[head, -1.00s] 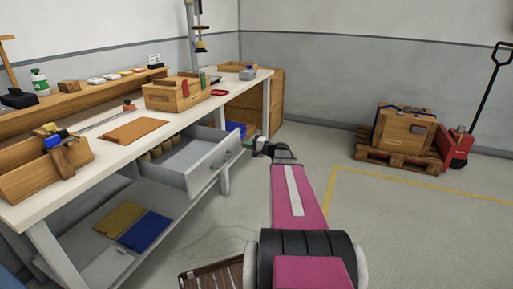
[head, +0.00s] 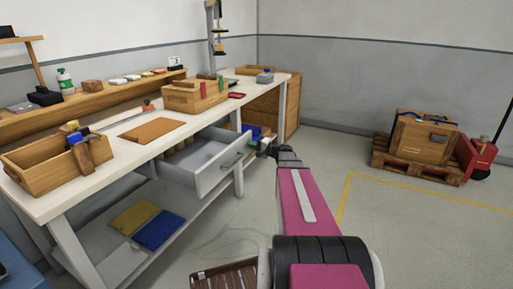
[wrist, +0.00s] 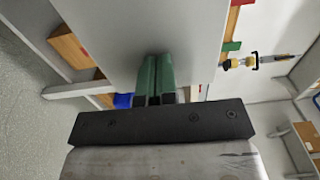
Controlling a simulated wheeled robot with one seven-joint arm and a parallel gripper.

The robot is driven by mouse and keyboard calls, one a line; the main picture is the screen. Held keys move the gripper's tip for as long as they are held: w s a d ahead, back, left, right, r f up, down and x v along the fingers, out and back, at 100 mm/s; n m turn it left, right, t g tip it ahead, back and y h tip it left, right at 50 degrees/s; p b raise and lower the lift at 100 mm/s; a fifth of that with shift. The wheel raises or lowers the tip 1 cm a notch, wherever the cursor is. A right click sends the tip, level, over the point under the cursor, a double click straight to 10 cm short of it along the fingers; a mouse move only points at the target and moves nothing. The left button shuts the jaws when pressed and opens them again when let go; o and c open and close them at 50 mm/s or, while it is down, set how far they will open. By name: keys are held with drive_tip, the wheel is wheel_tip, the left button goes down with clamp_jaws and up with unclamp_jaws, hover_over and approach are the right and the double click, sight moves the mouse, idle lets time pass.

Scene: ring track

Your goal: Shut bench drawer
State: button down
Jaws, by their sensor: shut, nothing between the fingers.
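My gripper (head: 265,147) is just right of the drawer front's far end in the head view. In the wrist view my gripper (wrist: 158,78) has its green fingers together and empty. They point at a large pale grey panel (wrist: 150,28), which appears to be the drawer front. I cannot tell whether the fingertips touch it. The handle is not clear in the wrist view.
A wooden toolbox (head: 195,97) and an open wooden box (head: 50,160) stand on the bench. Yellow and blue folders (head: 158,230) lie on the lower shelf. A pallet with a crate (head: 422,140) stands at right. The floor between is clear.

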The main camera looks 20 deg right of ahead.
sight(233, 140)
drive_tip(key=x, duration=2.5)
drive_tip(key=shift+w+a, duration=0.15)
drive_tip(key=shift+w, duration=0.1)
drive_tip(key=shift+w, duration=0.1)
drive_tip(key=v, duration=1.4)
drive_tip(key=shift+s, duration=0.25)
drive_tip(key=shift+s+f, duration=0.1)
drive_tip(key=shift+s, duration=0.15)
drive_tip(key=s+a+f+n+g, duration=0.1)
drive_tip(key=s+a, duration=0.1)
drive_tip(key=s+a+f+n+g, duration=0.1)
drive_tip(key=s+f, duration=0.1)
drive_tip(key=s, duration=0.1)
drive_tip(key=s+a+f+n+g+h, duration=0.1)
drive_tip(key=s+a+g, duration=0.1)
drive_tip(key=shift+s+a+f, duration=0.35)
drive_tip(key=shift+s, duration=0.05)
drive_tip(key=s+a+f+n+g+h, duration=0.25)
drive_tip(key=s+f+g, duration=0.2)
drive_tip(key=s, duration=0.55)
drive_tip(key=s+d+f+n+g+h, duration=0.1)
drive_tip(key=s+h, duration=0.3)
drive_tip(key=s, duration=0.5)
drive_tip(key=s+d+f+n+g+h, duration=0.2)
drive_tip(key=s+f+g+h, duration=0.1)
drive_tip(key=s, duration=0.6)
drive_tip(key=shift+f+h, duration=0.7)
drive_tip(key=shift+h, duration=0.45)
